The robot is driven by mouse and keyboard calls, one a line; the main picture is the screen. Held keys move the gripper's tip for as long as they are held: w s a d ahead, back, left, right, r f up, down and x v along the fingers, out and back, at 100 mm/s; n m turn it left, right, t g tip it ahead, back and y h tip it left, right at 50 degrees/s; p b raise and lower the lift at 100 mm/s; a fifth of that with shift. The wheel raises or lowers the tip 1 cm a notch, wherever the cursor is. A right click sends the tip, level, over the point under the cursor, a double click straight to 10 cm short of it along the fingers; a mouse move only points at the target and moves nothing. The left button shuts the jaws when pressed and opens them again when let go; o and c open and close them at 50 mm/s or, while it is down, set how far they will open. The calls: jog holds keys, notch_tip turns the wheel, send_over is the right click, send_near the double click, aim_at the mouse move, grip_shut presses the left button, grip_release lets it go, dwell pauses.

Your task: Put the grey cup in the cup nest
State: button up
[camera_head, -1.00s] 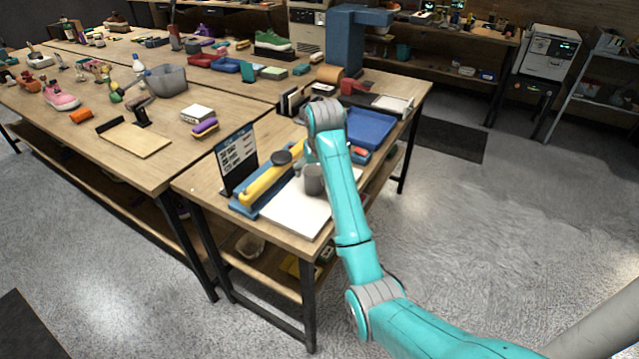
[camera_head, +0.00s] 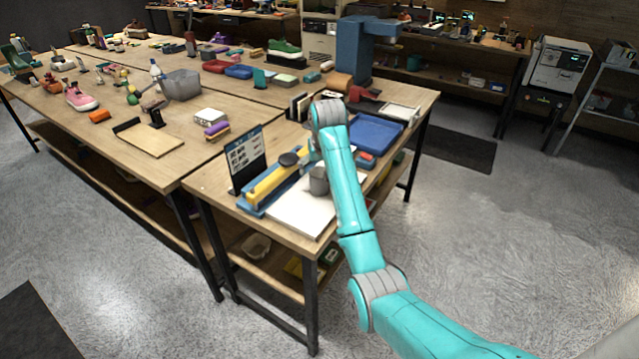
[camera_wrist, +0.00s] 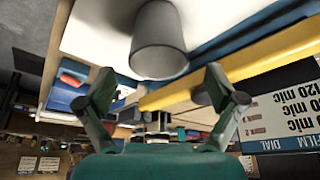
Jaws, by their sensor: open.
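The grey cup (camera_head: 319,181) stands on a white board (camera_head: 297,215) at the near corner of the table, partly covered by my arm. In the wrist view the grey cup (camera_wrist: 159,42) shows close up, just beyond my gripper (camera_wrist: 160,84). My gripper is open, with its two fingers apart on either side of the cup's line and nothing between the tips. In the head view the gripper is mostly hidden behind my arm. I cannot make out the cup nest for certain.
A yellow bar on a blue base (camera_head: 270,184) lies left of the cup, beside an upright printed sign (camera_head: 246,160). A blue tray (camera_head: 374,133) lies behind my arm. A small red and blue item (camera_head: 366,159) is to the right. The floor right of the table is clear.

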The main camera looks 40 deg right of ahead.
aim_at(318, 177)
jog(key=shift+x, duration=2.95)
jog(key=shift+s, duration=0.1)
jog(key=shift+c, duration=0.2)
jog(key=c, duration=1.1)
